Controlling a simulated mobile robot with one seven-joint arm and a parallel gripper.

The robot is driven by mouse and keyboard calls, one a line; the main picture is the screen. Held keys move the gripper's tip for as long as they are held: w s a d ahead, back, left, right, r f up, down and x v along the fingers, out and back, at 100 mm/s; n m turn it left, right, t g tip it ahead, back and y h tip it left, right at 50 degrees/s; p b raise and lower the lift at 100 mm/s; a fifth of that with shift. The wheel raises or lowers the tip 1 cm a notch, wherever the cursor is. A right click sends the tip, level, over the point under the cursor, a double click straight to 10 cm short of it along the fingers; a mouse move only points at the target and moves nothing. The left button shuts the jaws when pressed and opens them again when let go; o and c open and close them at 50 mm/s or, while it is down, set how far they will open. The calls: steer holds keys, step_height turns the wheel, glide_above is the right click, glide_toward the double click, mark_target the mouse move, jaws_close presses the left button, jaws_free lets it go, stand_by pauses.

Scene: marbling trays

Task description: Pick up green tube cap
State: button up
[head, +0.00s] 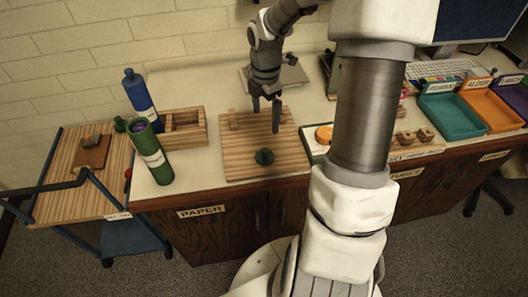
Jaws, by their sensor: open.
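A small dark green round cap (264,156) lies on the striped wooden board (240,168), near its front edge. My gripper (266,116) points down above the back half of the board. Its two fingers are apart with nothing visible between them. The cap shows in front of and below the fingertips, apart from them. A green tube (152,158) with a pale label and a purplish top stands at the left of the counter. Another small green round piece (119,124) shows beside it; I cannot tell exactly what it is.
A blue bottle (140,97) and a divided wooden box (183,130) stand left of the board. Teal (450,128) and orange (490,118) trays are at the right. A wooden side cart (58,190) adjoins the counter. My arm hides part of the counter right of the board.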

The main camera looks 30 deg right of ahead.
glide_toward(265, 150)
steer(key=f, duration=0.5)
steer(key=shift+w+d+f+b, duration=0.1)
steer(key=shift+w+f+b, duration=0.1)
steer(key=shift+w+b, duration=0.1)
steer(key=f, duration=0.5)
steer(key=shift+s, duration=0.25)
steer(key=c, duration=1.3)
